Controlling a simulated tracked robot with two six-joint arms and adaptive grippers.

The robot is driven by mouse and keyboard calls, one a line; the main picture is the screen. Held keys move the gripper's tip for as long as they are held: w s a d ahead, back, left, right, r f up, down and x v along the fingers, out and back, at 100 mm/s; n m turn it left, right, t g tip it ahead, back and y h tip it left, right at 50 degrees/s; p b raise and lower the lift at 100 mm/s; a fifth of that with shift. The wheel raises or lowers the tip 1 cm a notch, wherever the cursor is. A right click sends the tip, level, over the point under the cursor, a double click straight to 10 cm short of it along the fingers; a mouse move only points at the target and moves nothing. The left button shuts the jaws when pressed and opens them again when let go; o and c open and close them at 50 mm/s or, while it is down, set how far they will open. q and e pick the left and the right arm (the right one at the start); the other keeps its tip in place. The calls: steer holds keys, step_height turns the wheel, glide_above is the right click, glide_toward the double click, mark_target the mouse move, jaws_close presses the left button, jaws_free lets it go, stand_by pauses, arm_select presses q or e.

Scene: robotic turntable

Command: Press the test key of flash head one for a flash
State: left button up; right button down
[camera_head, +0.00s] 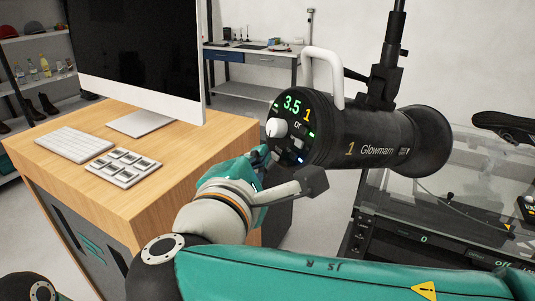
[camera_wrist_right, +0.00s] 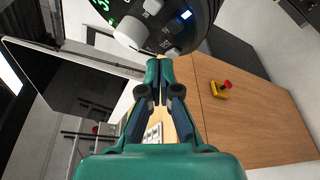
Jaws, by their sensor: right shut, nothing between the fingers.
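Flash head one (camera_head: 365,140) is a black cylinder marked with a yellow 1, hanging from a black stand with its control panel facing left. The panel shows green 3.5, a white knob (camera_head: 276,128) and small keys. In the right wrist view the panel (camera_wrist_right: 178,22) fills the top, with the knob (camera_wrist_right: 131,33) and a pale key (camera_wrist_right: 172,51) near its lower edge. Which key is the test key I cannot read. My right gripper (camera_head: 263,156) is shut and empty, its tips (camera_wrist_right: 159,66) just below that pale key; contact is unclear. My left gripper is not in view.
A wooden desk (camera_head: 190,155) on the left carries a monitor (camera_head: 140,50), a keyboard (camera_head: 73,145) and a white key pad (camera_head: 123,167). A clear-covered machine (camera_head: 470,190) stands behind the flash head at right. A white handle (camera_head: 325,58) tops the head.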

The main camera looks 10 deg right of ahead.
steer(key=shift+s+a+r, duration=0.15)
steer(key=shift+s+a, duration=0.05)
steer(key=shift+a, duration=0.15)
steer(key=a, duration=0.1)
steer(key=s+a+r+p, duration=0.1)
steer(key=a, duration=0.1)
steer(key=a+p, duration=0.1)
steer(key=shift+s+a+r, duration=0.2)
steer(key=shift+s+r, duration=0.1)
steer(key=shift+s, duration=0.1)
stand_by(0.6)
